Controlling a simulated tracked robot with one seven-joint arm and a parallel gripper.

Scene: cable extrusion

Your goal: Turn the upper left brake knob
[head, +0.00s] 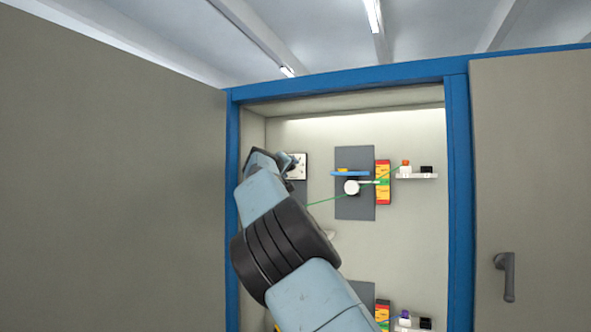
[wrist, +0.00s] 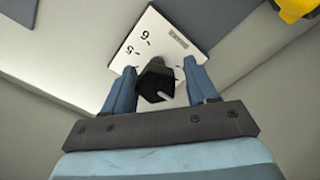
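The upper left brake knob (wrist: 155,82) is black and sits on a white dial plate (wrist: 158,30) with numbers on it, tilted in the wrist view. The plate (head: 301,166) also shows in the head view on a grey panel, partly hidden by my arm; the knob cannot be made out there. My gripper (wrist: 160,68) is open, with one blue finger on each side of the knob. A gap shows between the fingers and the knob. In the head view my gripper (head: 288,160) is at the plate's left side, small and partly hidden.
A blue-framed cabinet (head: 458,150) surrounds the work area, with a grey door (head: 110,170) open at left and a closed one with a handle (head: 507,275) at right. Right of the dial, a panel (head: 355,205) bears a white spool (head: 351,187) and green cable.

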